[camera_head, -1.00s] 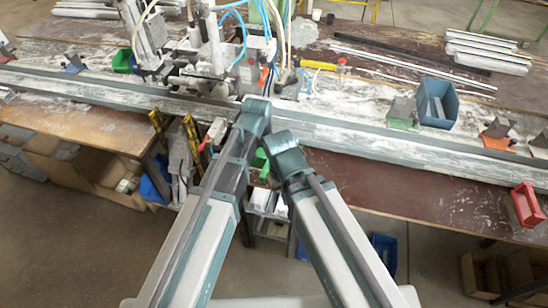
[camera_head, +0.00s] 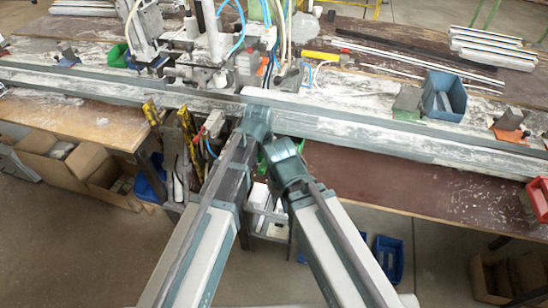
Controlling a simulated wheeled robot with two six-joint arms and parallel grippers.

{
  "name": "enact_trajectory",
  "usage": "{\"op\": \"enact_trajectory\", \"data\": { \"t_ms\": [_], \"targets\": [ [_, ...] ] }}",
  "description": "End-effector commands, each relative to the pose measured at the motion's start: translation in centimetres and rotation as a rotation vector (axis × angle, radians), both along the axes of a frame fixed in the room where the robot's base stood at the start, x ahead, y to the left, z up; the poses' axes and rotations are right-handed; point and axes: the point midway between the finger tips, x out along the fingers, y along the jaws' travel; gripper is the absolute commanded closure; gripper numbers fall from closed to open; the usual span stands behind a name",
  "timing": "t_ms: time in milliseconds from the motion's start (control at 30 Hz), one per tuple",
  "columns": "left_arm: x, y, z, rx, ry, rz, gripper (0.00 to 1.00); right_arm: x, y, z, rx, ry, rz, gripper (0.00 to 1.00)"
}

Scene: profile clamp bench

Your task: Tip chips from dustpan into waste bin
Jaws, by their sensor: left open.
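My left gripper (camera_head: 257,122) is at the end of the arm from the left, over the front edge of the bench; its fingers are hardly visible behind the wrist. My right arm ends just right of it and lower, and its fingers are hidden behind its wrist. A small green piece (camera_head: 262,161) shows between the two arms; I cannot tell what it is. I cannot make out a dustpan or a waste bin for certain. A red open container (camera_head: 538,197) is cut off at the right edge. Pale dust or chips (camera_head: 345,103) cover much of the bench.
A long metal rail (camera_head: 400,143) runs across the bench (camera_head: 400,180). A clamp machine with hoses (camera_head: 215,45) stands behind my wrists. A blue bin (camera_head: 443,96) stands at the back right. Cardboard boxes (camera_head: 90,165) and blue trays (camera_head: 388,255) are below bench height.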

Motion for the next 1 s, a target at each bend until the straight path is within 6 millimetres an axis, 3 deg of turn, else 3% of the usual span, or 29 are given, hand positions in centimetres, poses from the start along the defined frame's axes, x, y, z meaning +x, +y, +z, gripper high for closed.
{"op": "enact_trajectory", "data": {
  "t_ms": [367,733,1000],
  "targets": [
    [0.09,-0.03,-0.6,0.0,0.0,0.0,0.35,-0.01,0.0,-0.6,0.0,0.0,0.0,1.0],
    [0.08,-0.03,-0.61,0.0,0.0,0.0,1.0,0.0,0.0,-0.61,0.0,0.0,0.0,1.0],
    [0.08,-0.03,-0.61,0.0,0.0,0.0,1.0,0.0,0.0,-0.61,0.0,0.0,0.0,1.0]
  ]
}}
